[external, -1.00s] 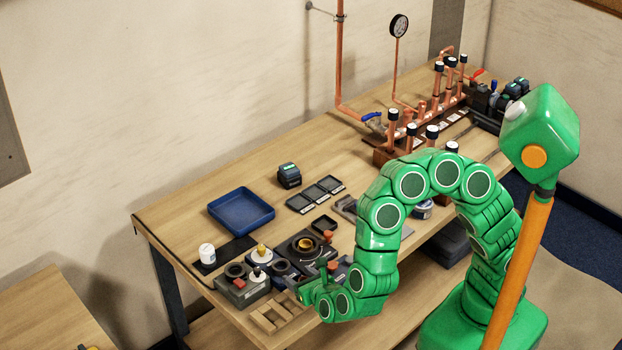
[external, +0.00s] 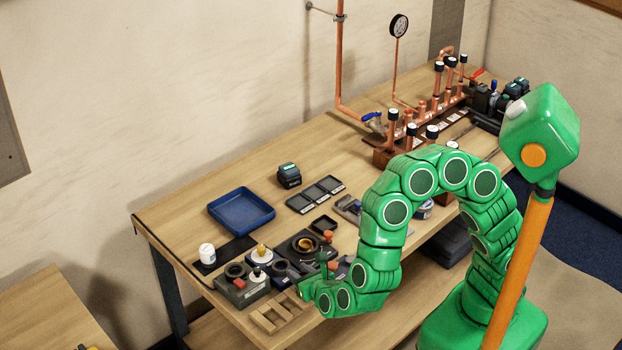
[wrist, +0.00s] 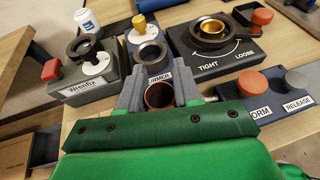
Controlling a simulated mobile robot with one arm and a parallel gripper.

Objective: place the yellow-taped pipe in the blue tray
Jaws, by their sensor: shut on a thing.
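In the wrist view, my gripper (wrist: 160,90) is shut around a copper pipe (wrist: 159,96), seen end-on between the grey jaws. Its yellow tape cannot be made out, and most of its length is hidden. The jaws are just in front of a dark ring fixture and a partly covered label ending in "RMER". The blue tray (external: 268,218) is empty on the bench in the external view, farther back and left of my gripper. The jaws and held pipe cannot be made out in the external view.
A black "TIGHT/LOOSE" dial block (wrist: 228,45) and grey "Wrenfix" block (wrist: 92,80) stand close beyond the gripper. A block with red and grey buttons (wrist: 263,92) is at right. A white bottle (external: 207,253) stands near the tray. Bare bench lies around the tray's far side.

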